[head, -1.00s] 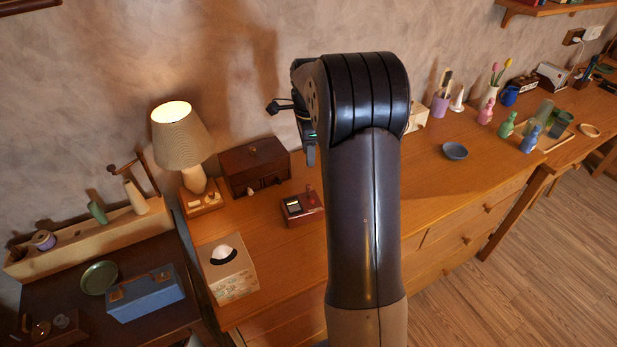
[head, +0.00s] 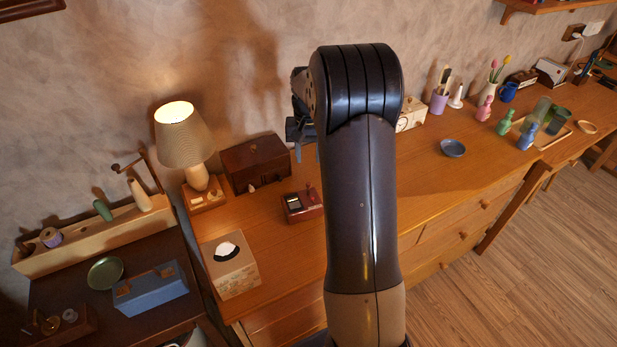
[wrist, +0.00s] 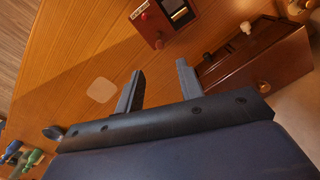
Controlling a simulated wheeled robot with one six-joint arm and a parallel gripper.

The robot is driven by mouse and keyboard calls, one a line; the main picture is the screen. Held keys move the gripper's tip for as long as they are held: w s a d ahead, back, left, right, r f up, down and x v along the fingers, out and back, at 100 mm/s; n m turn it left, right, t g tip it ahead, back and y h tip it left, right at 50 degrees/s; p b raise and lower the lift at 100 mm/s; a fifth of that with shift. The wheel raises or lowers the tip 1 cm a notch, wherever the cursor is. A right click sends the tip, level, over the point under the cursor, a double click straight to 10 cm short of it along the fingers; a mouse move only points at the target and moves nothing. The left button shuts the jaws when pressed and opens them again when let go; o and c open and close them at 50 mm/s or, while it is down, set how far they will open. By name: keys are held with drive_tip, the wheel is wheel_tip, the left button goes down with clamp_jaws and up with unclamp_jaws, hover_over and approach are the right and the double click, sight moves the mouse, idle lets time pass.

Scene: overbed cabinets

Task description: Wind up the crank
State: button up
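A small dark red box (head: 302,205) with a metal-rimmed window on top and a red knob stands on the long wooden dresser. It also shows at the top of the wrist view (wrist: 166,22), with round knobs at its side. I cannot tell whether a knob belongs to a crank. A dark bent arm like a crank (head: 130,165) rises behind the left wooden shelf box. My gripper (wrist: 160,66) is open and empty, its two fingers apart, over the dresser and short of the red box. In the head view my gripper (head: 300,150) is partly hidden by my arm.
A brown wooden chest (head: 256,164) stands behind the red box, close to my gripper's right finger in the wrist view.

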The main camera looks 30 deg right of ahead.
sight(308, 183)
wheel_tip(308, 183, down, 10)
drive_tip(key=shift+r+p, duration=0.2)
drive_tip(key=shift+p, duration=0.5)
clamp_jaws()
